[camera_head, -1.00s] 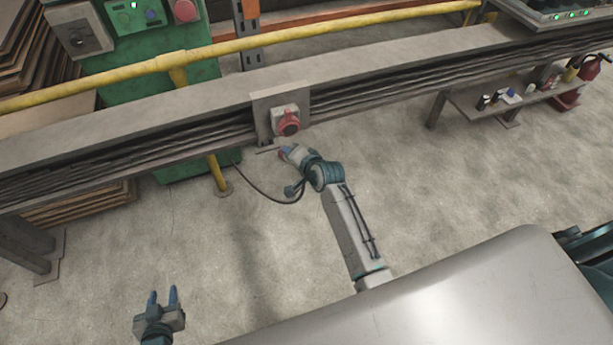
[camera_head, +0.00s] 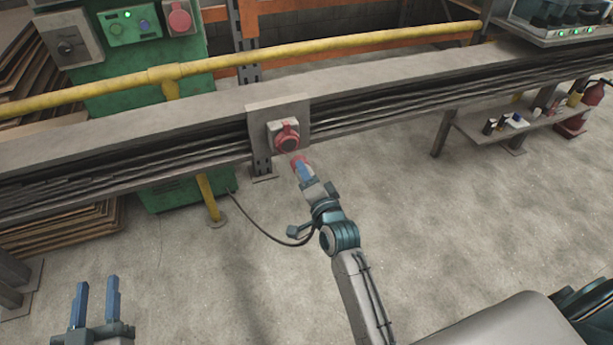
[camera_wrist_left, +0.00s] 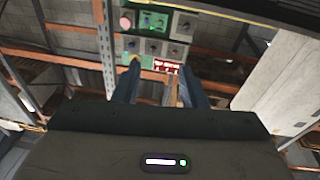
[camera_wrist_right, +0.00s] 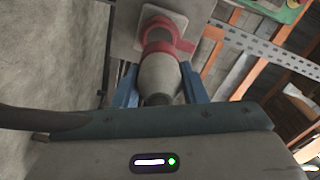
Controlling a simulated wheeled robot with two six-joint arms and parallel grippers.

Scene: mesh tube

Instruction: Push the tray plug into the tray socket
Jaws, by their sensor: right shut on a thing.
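The tray socket (camera_head: 287,138), a grey box with a red round mouth, is fixed to a plate on the cable tray. My right gripper (camera_head: 304,172) is just below and in front of it, shut on the tray plug (camera_head: 297,160), of which the red front end shows. In the right wrist view the plug (camera_wrist_right: 158,78) has a grey body between the fingers and points at the socket (camera_wrist_right: 160,22). The plug's front overlaps the socket there, so I cannot tell whether they touch. My left gripper (camera_head: 96,300) is open and empty at the lower left.
The long cable tray (camera_head: 400,75) crosses the view, with a yellow rail (camera_head: 330,50) behind it. A black cable (camera_head: 265,232) hangs in a loop beside my right arm. A low shelf (camera_head: 480,125) with small items stands at right. The floor in front is clear.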

